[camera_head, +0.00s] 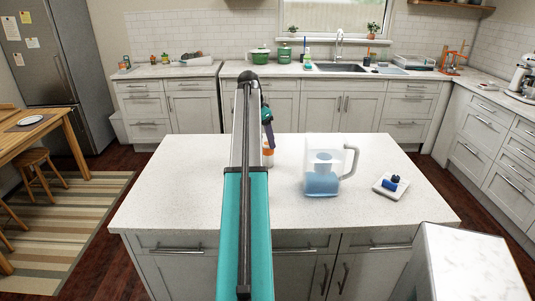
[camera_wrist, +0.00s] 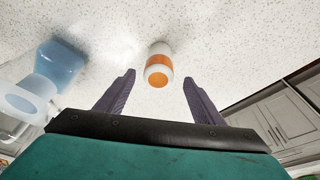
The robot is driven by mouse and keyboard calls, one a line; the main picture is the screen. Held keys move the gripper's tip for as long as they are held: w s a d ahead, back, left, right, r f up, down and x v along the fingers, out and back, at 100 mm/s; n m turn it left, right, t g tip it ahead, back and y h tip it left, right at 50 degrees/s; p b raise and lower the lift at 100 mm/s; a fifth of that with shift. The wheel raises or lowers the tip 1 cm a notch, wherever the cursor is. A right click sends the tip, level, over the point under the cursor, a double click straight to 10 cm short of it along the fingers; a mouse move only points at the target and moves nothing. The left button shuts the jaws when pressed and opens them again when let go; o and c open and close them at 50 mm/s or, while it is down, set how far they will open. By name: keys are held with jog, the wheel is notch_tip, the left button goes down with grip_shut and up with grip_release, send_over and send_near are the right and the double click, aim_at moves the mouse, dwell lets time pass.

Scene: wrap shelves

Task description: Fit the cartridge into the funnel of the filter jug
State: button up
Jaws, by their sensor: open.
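The cartridge (camera_head: 268,153) is white with an orange band and stands on the island top, partly hidden behind my arm in the head view. In the wrist view the cartridge (camera_wrist: 158,67) shows ahead of the gap between my fingers. My gripper (camera_wrist: 159,77) is open, with a dark finger to either side of that gap and nothing visibly held. The filter jug (camera_head: 323,183) stands upright to the right of the cartridge, clear with a blue lower part, a pale funnel (camera_head: 323,158) inside and a handle at right. The jug (camera_wrist: 62,64) is at left in the wrist view.
A small white tray (camera_head: 387,191) with a dark blue item (camera_head: 394,182) lies right of the jug. The speckled island top (camera_head: 165,190) is clear at left. A marble-topped block (camera_head: 465,262) stands at front right. Counters with a sink (camera_head: 340,68) run behind.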

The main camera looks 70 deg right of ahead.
aim_at(267, 143)
jog(key=shift+p+x, duration=0.45)
jog(key=shift+x, duration=1.4)
jog(key=shift+s+d, duration=0.1)
jog(key=c, duration=1.3)
jog(key=shift+r, duration=0.15)
notch_tip(267, 143, up, 9)
jog(key=shift+f+b, duration=0.15)
jog(key=shift+b, duration=0.85)
jog(key=shift+r, duration=0.55)
